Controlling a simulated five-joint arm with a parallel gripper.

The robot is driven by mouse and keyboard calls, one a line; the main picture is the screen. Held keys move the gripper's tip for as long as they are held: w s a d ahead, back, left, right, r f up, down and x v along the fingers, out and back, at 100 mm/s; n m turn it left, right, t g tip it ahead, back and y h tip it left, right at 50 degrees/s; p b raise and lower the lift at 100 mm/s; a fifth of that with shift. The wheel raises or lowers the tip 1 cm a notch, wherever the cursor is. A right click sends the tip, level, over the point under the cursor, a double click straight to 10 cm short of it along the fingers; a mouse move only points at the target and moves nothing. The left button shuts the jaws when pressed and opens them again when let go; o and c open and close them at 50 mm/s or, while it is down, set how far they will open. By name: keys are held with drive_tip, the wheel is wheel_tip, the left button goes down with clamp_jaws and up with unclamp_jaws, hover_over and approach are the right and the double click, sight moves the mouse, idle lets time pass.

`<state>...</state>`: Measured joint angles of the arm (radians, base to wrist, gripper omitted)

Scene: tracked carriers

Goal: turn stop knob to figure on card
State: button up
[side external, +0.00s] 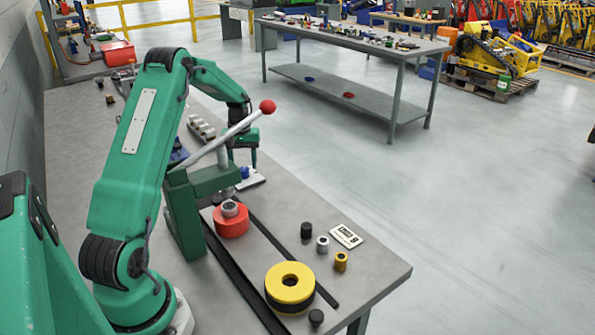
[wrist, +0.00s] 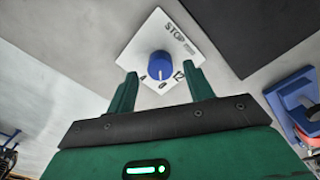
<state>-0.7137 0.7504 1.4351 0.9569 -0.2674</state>
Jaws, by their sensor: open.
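The stop knob (wrist: 161,64) is a round blue knob on a white plate (wrist: 143,42) marked STOP, with figures along its near edge; 12 is clear, the others are hard to read. Its pointer direction is too small to tell. My gripper (wrist: 163,73) is open, with one green finger on each side of the knob and gaps showing. In the side external view my gripper (side external: 243,161) points down over the knob (side external: 244,172) and plate (side external: 253,180). The white card (side external: 346,236) lies on the bench at right, with a figure that looks like 8.
A green press-like stand with a red-balled lever (side external: 267,107) rises close beside my gripper. A red cylinder (side external: 231,222) and a yellow ring (side external: 290,283) sit along dark rails. Small black, grey and yellow cylinders stand near the card. A blue object (wrist: 298,103) shows at right in the wrist view.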

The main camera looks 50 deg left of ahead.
sight(244, 169)
drive_tip(key=shift+r, duration=2.6)
drive_tip(key=shift+w+r, duration=0.1)
drive_tip(key=shift+r, duration=0.05)
drive_tip(key=w+d+r+m+t+y, duration=0.2)
drive_tip(key=w+d+r+m, duration=0.1)
drive_tip(key=r, duration=0.5)
drive_tip(key=s+d+r+m+t, duration=0.3)
drive_tip(key=d+r+m+t, duration=0.25)
drive_tip(key=d+r, duration=1.15)
drive_tip(key=s+d+f+m+g+h, duration=0.1)
drive_tip(key=s+d+f, duration=0.4)
drive_tip(key=s+d, duration=0.3)
drive_tip(key=s+d+f+m+g+h, duration=0.1)
drive_tip(key=s+d+f, duration=0.4)
drive_tip(key=s, duration=0.6)
drive_tip(key=d, duration=0.2)
drive_tip(key=shift+d+m, duration=0.35)
drive_tip(key=shift+d, duration=0.05)
